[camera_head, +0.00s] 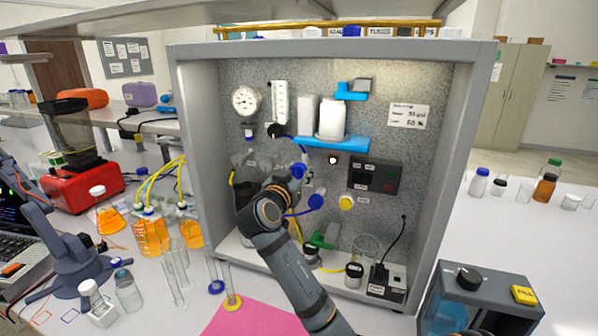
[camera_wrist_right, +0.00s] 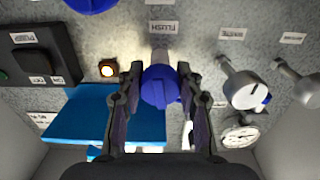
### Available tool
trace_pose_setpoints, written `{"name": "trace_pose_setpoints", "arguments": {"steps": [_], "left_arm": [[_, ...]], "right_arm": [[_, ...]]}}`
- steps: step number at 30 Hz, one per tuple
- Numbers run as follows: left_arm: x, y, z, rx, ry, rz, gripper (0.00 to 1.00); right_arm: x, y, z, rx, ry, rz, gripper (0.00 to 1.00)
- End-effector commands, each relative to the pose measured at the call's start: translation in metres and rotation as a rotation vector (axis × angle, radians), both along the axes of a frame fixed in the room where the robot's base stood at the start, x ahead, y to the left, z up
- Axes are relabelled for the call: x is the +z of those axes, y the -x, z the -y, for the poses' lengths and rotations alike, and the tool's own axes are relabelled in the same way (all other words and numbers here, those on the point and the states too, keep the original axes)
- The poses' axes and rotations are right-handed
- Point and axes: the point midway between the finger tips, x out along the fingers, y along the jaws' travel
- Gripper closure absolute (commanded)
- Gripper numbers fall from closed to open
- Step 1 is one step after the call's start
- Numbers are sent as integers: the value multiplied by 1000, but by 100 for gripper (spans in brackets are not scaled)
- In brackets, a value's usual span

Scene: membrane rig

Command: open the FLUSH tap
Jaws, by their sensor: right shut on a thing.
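The FLUSH tap has a blue knob (camera_wrist_right: 160,87) on a pale stem, below the FLUSH label (camera_wrist_right: 163,27) in the right wrist view. My right gripper (camera_wrist_right: 159,76) is shut on this knob, with one finger on each side of it. In the head view the right gripper (camera_head: 296,177) reaches the back panel of the rig, and a blue knob (camera_head: 299,170) shows at its fingers. My own arm hides part of the panel there. My left gripper is not in view.
Two grey-white valves (camera_wrist_right: 243,88) stand beside the gripper in the wrist view. A blue shelf (camera_head: 331,143) with white containers is above the gripper, and a dark switch box (camera_head: 375,175) is to its right. The grey cabinet wall (camera_head: 449,170) bounds the right side.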

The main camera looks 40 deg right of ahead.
Motion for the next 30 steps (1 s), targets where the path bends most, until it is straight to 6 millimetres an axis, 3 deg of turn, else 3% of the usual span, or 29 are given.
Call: {"name": "trace_pose_setpoints", "arguments": {"steps": [14, 30], "left_arm": [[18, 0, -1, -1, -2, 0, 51], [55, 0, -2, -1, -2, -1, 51]], "right_arm": [[3, 1, 0, 0, 202, -387, 96], [6, 1, 0, 1, 439, -843, 96]]}}
